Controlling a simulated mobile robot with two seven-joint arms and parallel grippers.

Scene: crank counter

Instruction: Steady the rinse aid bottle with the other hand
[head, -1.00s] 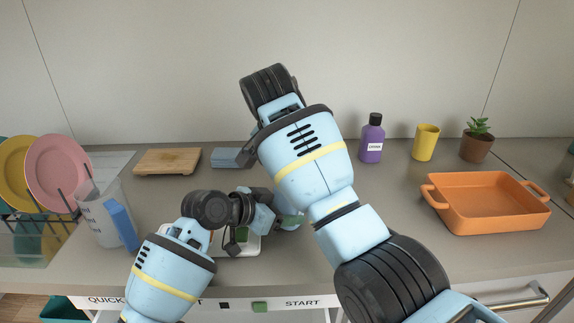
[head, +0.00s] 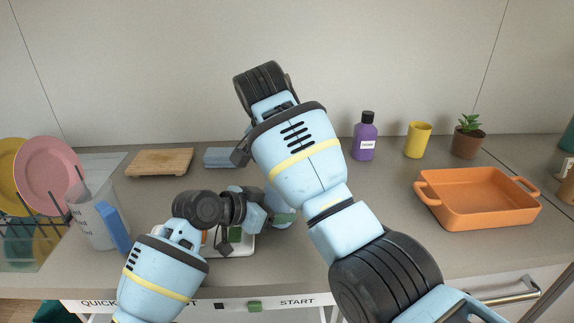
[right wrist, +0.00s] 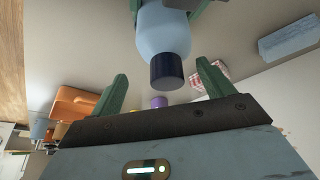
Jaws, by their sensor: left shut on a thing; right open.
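The rinse aid bottle, taken to be the light blue bottle (right wrist: 163,38) with a dark cap (right wrist: 169,71), shows in the right wrist view. My left gripper's green fingers are on either side of it at the top of that view, shut on it. The right arm hides this gripper in the head view.
A white tray (head: 240,249) lies beneath my left gripper. A purple bottle (head: 365,140), yellow cup (head: 418,141), potted plant (head: 467,143) and orange dish (head: 482,215) stand to the right. A jug (head: 90,226) and dish rack with plates are left. A wooden board (head: 159,163) lies behind.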

